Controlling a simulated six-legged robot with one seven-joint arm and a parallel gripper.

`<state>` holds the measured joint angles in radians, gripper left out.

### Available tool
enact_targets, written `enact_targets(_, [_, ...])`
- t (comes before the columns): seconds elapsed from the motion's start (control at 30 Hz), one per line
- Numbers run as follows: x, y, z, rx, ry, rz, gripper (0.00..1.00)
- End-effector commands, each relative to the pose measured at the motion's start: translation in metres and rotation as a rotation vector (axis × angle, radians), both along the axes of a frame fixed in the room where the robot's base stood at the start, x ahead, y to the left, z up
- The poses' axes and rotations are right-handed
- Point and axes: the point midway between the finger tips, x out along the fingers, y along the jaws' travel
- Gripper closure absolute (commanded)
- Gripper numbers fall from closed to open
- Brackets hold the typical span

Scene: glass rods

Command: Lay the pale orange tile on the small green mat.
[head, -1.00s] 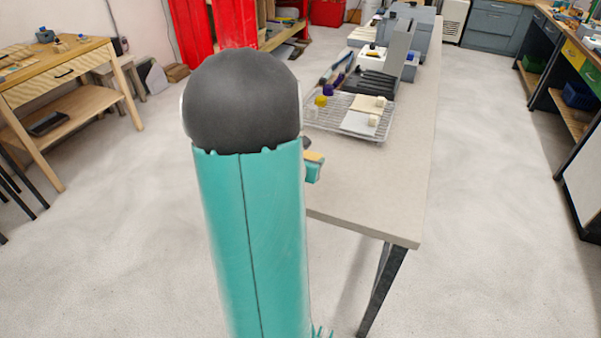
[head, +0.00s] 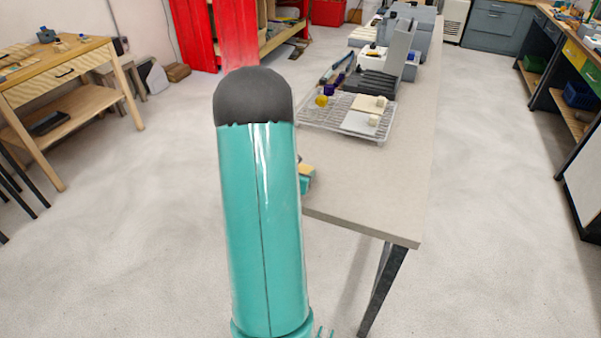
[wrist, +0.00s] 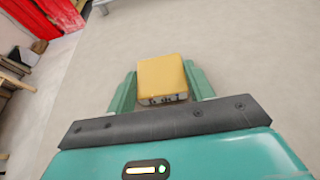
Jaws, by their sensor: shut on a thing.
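My gripper (wrist: 160,76) is shut on the pale orange tile (wrist: 162,70), which sits between its two green fingers in the wrist view. In the head view a small part of my gripper (head: 307,184) and of the tile shows beside my arm, near the left edge of the table. The wrist view looks down past the tile at a bare pale surface. I cannot make out the small green mat in either view; my arm hides part of the head view.
The pale table (head: 385,185) has a clear near part. Farther back stands a wire rack (head: 318,122) with a yellow round thing (head: 321,101) and light flat pieces (head: 360,122). Grey equipment (head: 400,50) stands behind it. A wooden desk (head: 60,65) is at the left.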

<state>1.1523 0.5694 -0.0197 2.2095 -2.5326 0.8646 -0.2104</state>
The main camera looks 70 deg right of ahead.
Motion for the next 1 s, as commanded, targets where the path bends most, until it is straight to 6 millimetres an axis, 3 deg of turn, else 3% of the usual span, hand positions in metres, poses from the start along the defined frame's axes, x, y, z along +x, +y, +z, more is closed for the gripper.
enact_targets(0.13, [0.000, 0.000, -0.003, 0.000, 0.001, 0.000, 0.74])
enact_targets(0.17, [0.000, 0.000, -0.003, 0.000, 0.001, 0.000, 0.44])
enact_targets(0.27, [0.000, 0.000, -0.003, 0.000, 0.001, 0.000, 0.26])
enact_targets(0.63, [0.000, 0.000, 0.001, 0.000, -0.001, 0.000, 0.26])
enact_targets(0.77, [0.002, 0.017, 0.008, 0.000, 0.000, 0.002, 0.26])
enact_targets(1.0, [0.008, 0.065, 0.028, -0.001, -0.001, 0.005, 0.26])
